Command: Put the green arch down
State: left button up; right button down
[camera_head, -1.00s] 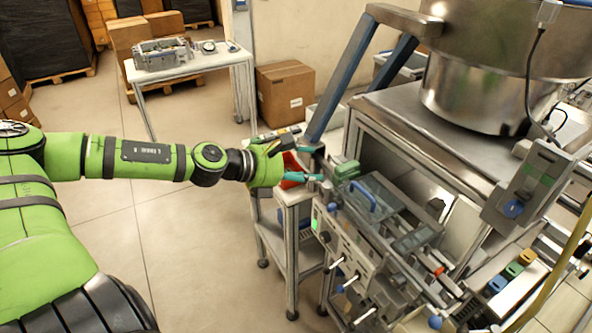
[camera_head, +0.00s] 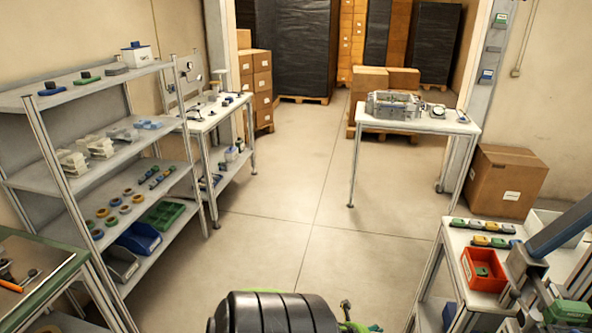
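No green piece in the camera_head view is clearly an arch. A green piece (camera_head: 86,78) lies on the top shelf at the left, between a blue and a grey piece. A green block (camera_head: 572,311) shows at the lower right edge. A small part of my green arm with a teal tip shows at the bottom centre; it seems to be my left gripper (camera_head: 372,327). Its fingers are mostly cut off, so I cannot tell its opening or any load. My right gripper is out of view.
A shelf rack (camera_head: 100,95) with rings, blocks and bins stands at the left. A white table (camera_head: 418,121) with a metal housing stands at the back. A cart (camera_head: 450,240) with coloured pieces is at the right, near a cardboard box (camera_head: 507,181). The middle floor is clear.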

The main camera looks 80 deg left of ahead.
pick_arm(q)
jog(key=s+d+f+n+g+h, duration=0.1)
jog(key=s+d+f+n+g, duration=0.5)
jog(key=s+d+f, duration=1)
jog(key=s+d+f+n+h, duration=0.1)
jog(key=s+d+n, duration=0.1)
jog(key=s+d, duration=0.4)
jog(key=s+d+f+n+g+h, duration=0.1)
jog(key=s+d+f+n, duration=0.1)
jog(key=s+d, duration=0.3)
jog(key=shift+s+d+f+n, duration=0.35)
jog(key=shift+d+n, duration=0.25)
jog(key=shift+d, duration=0.15)
jog(key=shift+r, duration=0.1)
